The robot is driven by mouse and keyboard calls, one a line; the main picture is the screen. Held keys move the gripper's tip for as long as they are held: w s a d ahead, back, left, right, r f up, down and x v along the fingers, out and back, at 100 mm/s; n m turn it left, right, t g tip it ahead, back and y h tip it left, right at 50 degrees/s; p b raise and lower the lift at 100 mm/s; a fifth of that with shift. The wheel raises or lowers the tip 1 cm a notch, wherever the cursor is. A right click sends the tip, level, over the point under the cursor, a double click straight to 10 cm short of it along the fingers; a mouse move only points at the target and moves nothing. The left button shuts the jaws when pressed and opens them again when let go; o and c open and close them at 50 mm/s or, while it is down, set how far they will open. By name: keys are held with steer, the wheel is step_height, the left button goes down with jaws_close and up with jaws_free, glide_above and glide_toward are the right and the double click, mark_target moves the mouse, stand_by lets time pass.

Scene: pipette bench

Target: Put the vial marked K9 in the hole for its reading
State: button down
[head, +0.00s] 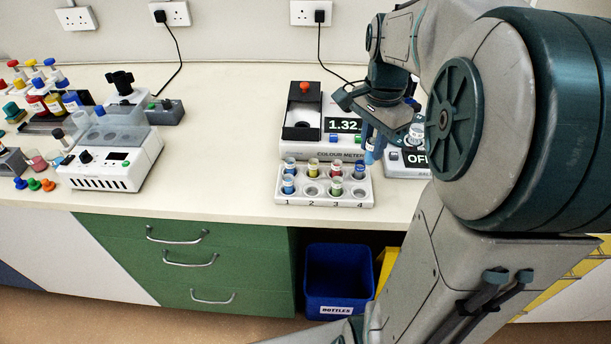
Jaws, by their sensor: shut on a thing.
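My gripper (374,138) is shut on a vial with blue contents (370,156), held upright just right of the colour meter and above the bench. The vial's marking is too small to read. A white rack (324,200) has front holes numbered 1 to 4. Its front row holds a blue vial (288,185) at 1 and a green vial (336,187) at 3; the holes at 2 and 4 look empty. The back row holds several vials. The colour meter (300,147) stands behind the rack, its display (343,125) showing 1.32.
A second device (414,158) reading OFF stands close right of the held vial, partly hidden by my arm. A white machine (112,160), bottles and coloured caps crowd the left. The bench between is clear. A blue bin (338,280) stands below.

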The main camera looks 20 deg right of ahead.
steer(key=shift+w+a+f, duration=0.1)
steer(key=shift+a, duration=0.15)
steer(key=w+a+f, duration=0.1)
steer(key=a+f, duration=0.1)
steer(key=a, duration=0.1)
steer(key=w+a+f, duration=0.1)
steer(key=a+f, duration=0.1)
steer(key=a, duration=0.2)
steer(key=w+a+f+p, duration=0.1)
steer(key=a+f, duration=0.1)
steer(key=a, duration=0.1)
steer(key=shift+w+a+f, duration=0.1)
steer(key=shift+a+f, duration=0.15)
steer(key=shift+f, duration=0.1)
step_height(320, 180, down, 4)
steer(key=shift+r, duration=0.1)
steer(key=shift+f+b, duration=0.3)
steer(key=shift+f, duration=0.15)
steer(key=c, duration=1.3)
jaws_free()
steer(key=shift+o, duration=0.2)
steer(key=shift+r, duration=0.1)
